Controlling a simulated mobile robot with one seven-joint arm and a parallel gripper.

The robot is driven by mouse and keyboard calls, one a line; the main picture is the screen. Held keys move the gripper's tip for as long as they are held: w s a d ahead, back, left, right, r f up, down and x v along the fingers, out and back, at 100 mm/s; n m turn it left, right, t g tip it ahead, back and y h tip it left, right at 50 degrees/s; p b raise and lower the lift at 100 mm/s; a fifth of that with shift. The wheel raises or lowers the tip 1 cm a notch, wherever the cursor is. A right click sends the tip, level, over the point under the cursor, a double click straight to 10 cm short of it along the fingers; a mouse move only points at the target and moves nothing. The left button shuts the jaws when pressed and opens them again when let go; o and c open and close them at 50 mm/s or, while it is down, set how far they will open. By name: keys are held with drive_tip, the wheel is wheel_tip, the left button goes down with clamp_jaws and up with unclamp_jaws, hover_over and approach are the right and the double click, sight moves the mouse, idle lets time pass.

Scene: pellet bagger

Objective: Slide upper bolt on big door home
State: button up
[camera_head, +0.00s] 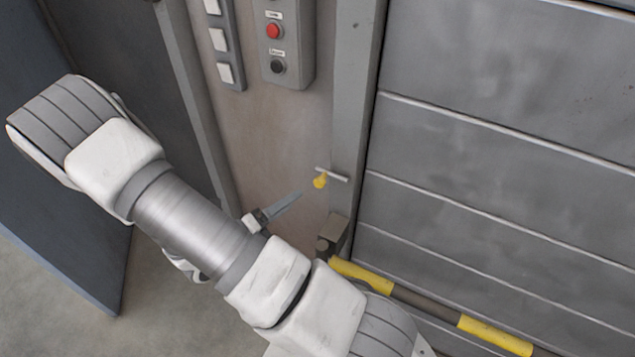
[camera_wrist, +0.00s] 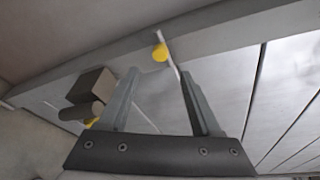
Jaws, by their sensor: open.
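A small bolt, a thin metal rod (camera_head: 338,175) with a round yellow knob (camera_head: 320,181), sits on the grey upright post at the left edge of the big grey panelled door (camera_head: 500,130). In the wrist view the yellow knob (camera_wrist: 160,53) shows just beyond the fingertips, with the rod (camera_wrist: 171,57) running past it. My gripper (camera_head: 292,200) is left of and a little below the knob in the head view, apart from it. In the wrist view my gripper (camera_wrist: 160,72) is open and empty, its fingers pointing toward the knob. I cannot tell how far the rod extends.
A grey block (camera_head: 333,228) juts from the post below the bolt. A yellow-and-dark striped bar (camera_head: 430,305) crosses the door low down. A control box (camera_head: 287,45) with red and black buttons and a switch strip (camera_head: 220,40) hang above. A dark panel (camera_head: 50,200) stands left.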

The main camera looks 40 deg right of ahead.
sight(317, 184)
drive_tip(key=x, duration=1.1)
clamp_jaws()
idle(1.1)
